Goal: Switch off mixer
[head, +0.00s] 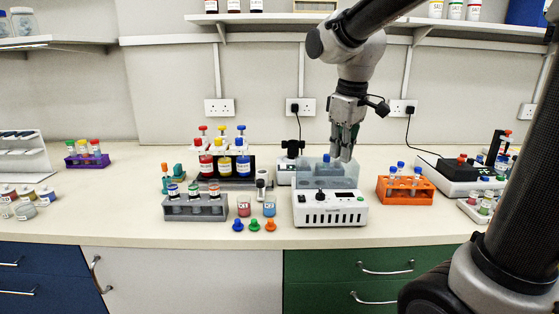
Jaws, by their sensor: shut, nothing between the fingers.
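A white bench device (330,212) with a black knob, a small dark display and front vents stands at the middle of the bench. A clear bluish tub (325,174) sits at its back, with a blue-capped tube in it. A second white device (455,178) with dark parts and capped tubes stands at the right. I cannot tell for certain which of the two is the mixer. My gripper (345,158) is shut and empty, pointing down over the right rear of the tub. I cannot tell whether it touches anything.
An orange rack (406,190) with blue-capped tubes stands right of the middle device. A grey rack (195,208), two small beakers and several coloured stoppers are to its left. Red, yellow and blue bottles (222,163) stand behind. The front bench strip is mostly clear.

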